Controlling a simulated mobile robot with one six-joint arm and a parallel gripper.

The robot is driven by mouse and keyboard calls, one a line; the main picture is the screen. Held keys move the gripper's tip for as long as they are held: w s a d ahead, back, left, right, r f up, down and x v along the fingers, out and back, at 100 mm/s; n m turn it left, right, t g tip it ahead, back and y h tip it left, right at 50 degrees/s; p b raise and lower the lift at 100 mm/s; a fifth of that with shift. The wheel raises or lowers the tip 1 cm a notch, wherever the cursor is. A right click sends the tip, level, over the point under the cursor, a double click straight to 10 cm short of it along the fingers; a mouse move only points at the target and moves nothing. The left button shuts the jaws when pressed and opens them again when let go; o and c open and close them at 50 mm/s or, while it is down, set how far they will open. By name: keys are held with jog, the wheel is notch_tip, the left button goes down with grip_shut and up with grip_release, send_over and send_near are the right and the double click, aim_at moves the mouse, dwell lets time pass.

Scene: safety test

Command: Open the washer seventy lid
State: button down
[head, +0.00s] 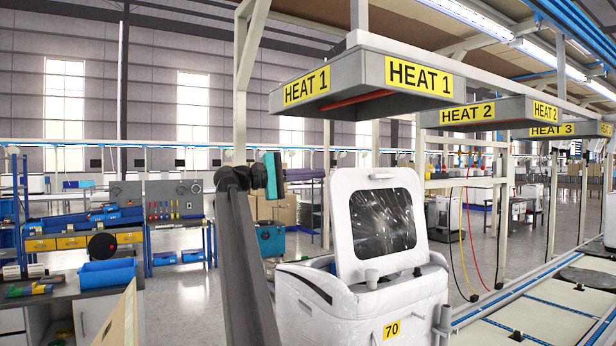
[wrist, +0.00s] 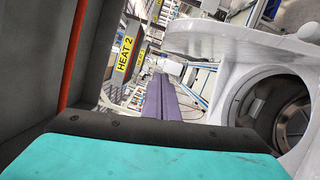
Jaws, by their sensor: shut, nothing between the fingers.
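The white washer marked 70 (head: 365,305) stands at the lower middle of the head view. Its lid (head: 383,222), white with a dark window, stands raised, tilted up from the top of the washer. My gripper (head: 273,175) is up to the left of the lid, apart from it. Its fingers are shut with nothing in them; a teal finger pad (wrist: 140,158) fills the bottom of the wrist view. There the white lid edge (wrist: 225,42) and the round drum opening (wrist: 285,110) show at the right.
The HEAT 1 hood (head: 370,80) hangs above the washer, and its red bar (wrist: 72,55) runs close by in the wrist view. A conveyor (head: 530,315) lies at right. A workbench with a blue bin (head: 108,272) stands at left. A white frame post (head: 241,90) rises behind my arm.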

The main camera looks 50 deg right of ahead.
aim_at(343, 171)
jog(key=shift+s+d+r+p, duration=0.25)
jog(key=shift+s+d, duration=0.5)
jog(key=shift+s, duration=0.45)
jog(key=shift+s+d+r+p, duration=0.1)
jog(key=shift+s+d+p, duration=0.15)
jog(key=shift+s+d, duration=0.75)
jog(key=shift+s+d+r+p, duration=0.25)
jog(key=shift+s+d, duration=0.25)
jog(key=shift+s, duration=0.9)
jog(key=s+a+r+m+b, duration=0.1)
jog(key=s+a+m+b, duration=0.1)
jog(key=s, duration=0.4)
jog(key=shift+r+y, duration=0.2)
jog(key=shift+y, duration=0.2)
jog(key=shift+w, duration=0.1)
